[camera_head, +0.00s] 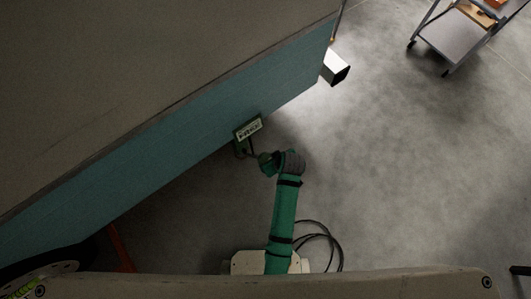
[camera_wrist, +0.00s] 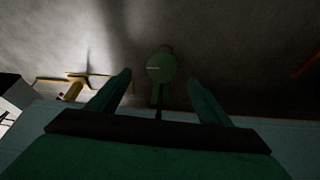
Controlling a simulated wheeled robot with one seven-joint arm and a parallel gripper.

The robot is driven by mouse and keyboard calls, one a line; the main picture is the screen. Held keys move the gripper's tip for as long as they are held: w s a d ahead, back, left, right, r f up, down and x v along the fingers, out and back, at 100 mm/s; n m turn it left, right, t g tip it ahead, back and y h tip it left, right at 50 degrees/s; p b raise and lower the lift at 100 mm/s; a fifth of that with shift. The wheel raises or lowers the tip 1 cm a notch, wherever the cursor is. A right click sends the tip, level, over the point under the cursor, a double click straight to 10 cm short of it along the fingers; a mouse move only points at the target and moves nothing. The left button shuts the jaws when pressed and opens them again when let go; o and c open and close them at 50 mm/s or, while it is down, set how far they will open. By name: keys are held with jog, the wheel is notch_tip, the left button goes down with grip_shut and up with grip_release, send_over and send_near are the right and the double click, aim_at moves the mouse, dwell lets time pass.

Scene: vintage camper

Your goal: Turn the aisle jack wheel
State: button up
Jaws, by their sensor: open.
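My green arm rises from the bottom in the head view and bends at a dark joint toward the teal camper side (camera_head: 170,155). My gripper (camera_head: 243,151) is small and dark there, close to that side. In the wrist view my gripper (camera_wrist: 160,100) has its two fingers spread apart. A round green part (camera_wrist: 160,68) on a stem shows between and beyond the fingers; I cannot tell whether it is the jack wheel. A yellow post with a crossbar (camera_wrist: 85,77) stands left of the fingers and apart from them. No wheel is clearly recognisable in the head view.
A pale box-like end (camera_head: 335,68) sticks out at the camper's far corner. A grey cart (camera_head: 455,38) stands at the upper right. A red post (camera_head: 120,248) is at the lower left. The grey floor right of my arm is largely clear.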

aim_at(267, 160)
jog(key=x, duration=0.6)
jog(key=a+x, duration=0.1)
jog(key=x, duration=0.2)
jog(key=shift+w+f, duration=0.2)
jog(key=shift+w, duration=0.05)
jog(key=shift+w+f, duration=0.15)
jog(key=shift+f, duration=0.4)
jog(key=c, duration=1)
jog(key=shift+a, duration=0.25)
jog(key=shift+d+y, duration=0.15)
jog(key=shift+y, duration=0.15)
